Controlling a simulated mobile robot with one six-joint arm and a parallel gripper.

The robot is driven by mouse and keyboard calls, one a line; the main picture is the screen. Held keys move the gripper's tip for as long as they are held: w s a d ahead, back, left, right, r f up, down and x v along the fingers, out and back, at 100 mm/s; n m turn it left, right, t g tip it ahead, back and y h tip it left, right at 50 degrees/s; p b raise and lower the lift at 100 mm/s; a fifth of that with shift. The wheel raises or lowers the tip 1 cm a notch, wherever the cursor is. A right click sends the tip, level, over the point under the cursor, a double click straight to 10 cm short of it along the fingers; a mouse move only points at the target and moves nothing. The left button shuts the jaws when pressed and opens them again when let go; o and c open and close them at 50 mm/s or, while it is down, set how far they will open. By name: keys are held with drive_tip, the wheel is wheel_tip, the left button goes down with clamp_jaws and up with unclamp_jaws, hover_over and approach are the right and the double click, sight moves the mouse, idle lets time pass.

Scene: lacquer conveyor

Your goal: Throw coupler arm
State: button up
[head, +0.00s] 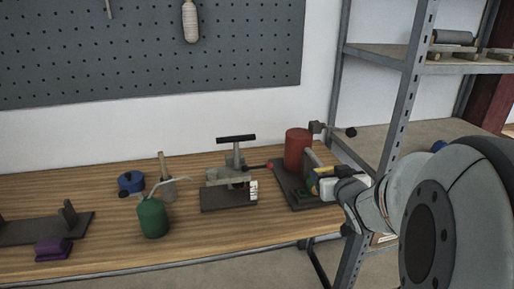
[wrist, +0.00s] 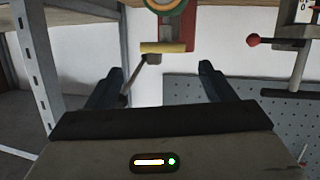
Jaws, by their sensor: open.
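A red cylinder (head: 298,149) stands on a dark base (head: 293,189) at the right of the bench in the head view. A thin arm with a dark knob (head: 350,132) sticks out to the right near its top. I cannot tell for certain which part is the coupler arm. In the wrist view a thin dark lever (wrist: 139,79) hangs below a yellow bar (wrist: 163,47) on a red part (wrist: 178,30). My gripper (wrist: 161,73) is open. The lever's lower end lies near the left finger; contact is unclear. In the head view my wrist partly hides the base.
A clamp-like device with a black T-handle (head: 236,139) stands to the left; its red knob (wrist: 253,40) shows in the wrist view. A green can (head: 152,218), blue round part (head: 131,182) and purple block (head: 53,248) lie farther left. A metal shelf post (head: 409,90) rises at the right.

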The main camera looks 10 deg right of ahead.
sight(324, 169)
drive_tip(key=f+t+y+b, duration=0.1)
drive_tip(key=t+y+b, duration=0.1)
drive_tip(key=d+f+n+t+b, duration=0.1)
drive_tip(key=shift+w+f+y, duration=0.3)
drive_tip(key=shift+y, duration=0.1)
drive_tip(key=shift+w, duration=0.1)
drive_tip(key=w, duration=0.7)
drive_tip(key=shift+w+a+r, duration=0.15)
drive_tip(key=shift+w+a, duration=0.05)
drive_tip(key=shift+w, duration=0.05)
drive_tip(key=shift+c, duration=0.4)
